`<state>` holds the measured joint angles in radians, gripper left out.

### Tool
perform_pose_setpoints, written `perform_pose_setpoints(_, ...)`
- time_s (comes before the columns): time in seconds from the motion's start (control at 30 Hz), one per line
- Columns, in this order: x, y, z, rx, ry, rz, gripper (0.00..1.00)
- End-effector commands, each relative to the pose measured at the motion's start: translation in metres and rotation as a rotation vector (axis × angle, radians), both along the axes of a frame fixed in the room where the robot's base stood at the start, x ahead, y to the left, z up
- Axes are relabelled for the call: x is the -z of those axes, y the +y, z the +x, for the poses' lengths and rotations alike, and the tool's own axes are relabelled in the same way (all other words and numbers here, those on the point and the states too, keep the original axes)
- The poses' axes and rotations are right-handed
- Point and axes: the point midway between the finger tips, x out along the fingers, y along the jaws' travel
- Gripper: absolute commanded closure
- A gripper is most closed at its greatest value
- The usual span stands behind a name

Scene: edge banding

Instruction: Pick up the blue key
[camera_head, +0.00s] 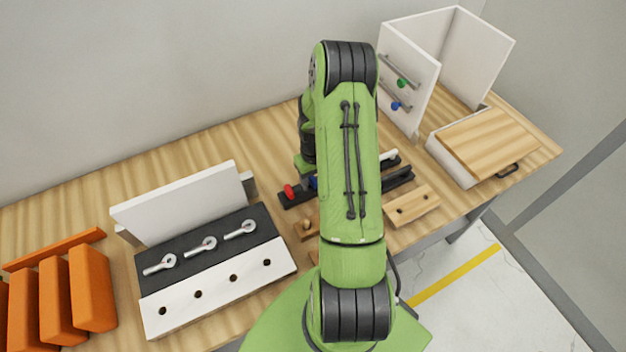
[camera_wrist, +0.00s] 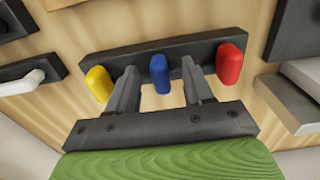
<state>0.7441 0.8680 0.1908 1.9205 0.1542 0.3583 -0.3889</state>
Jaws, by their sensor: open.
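The blue key (camera_wrist: 160,73) stands in the middle of a black holder (camera_wrist: 120,52) in the wrist view. A yellow key (camera_wrist: 98,83) is on its left and a red key (camera_wrist: 229,64) on its right. My gripper (camera_wrist: 159,67) is open, with one finger on each side of the blue key and a gap visible on both sides. My arm hides the rest of the holder and most of my gripper there.
A white and black block (camera_head: 215,280) with silver levers and orange blocks (camera_head: 92,288) stand left. A wooden block with holes (camera_head: 412,206), a wood-topped box (camera_head: 485,142) and a white cabinet (camera_head: 408,80) with coloured knobs stand right. Bare tabletop lies at the back left.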

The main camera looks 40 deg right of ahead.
Motion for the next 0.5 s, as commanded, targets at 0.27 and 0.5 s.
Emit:
perform_pose_setpoints(0.27,0.0066,-0.0002,-0.0001,0.001,-0.001,-0.001,0.50)
perform_pose_setpoints(0.5,0.0065,-0.0001,-0.0001,0.001,0.000,-0.001,0.87)
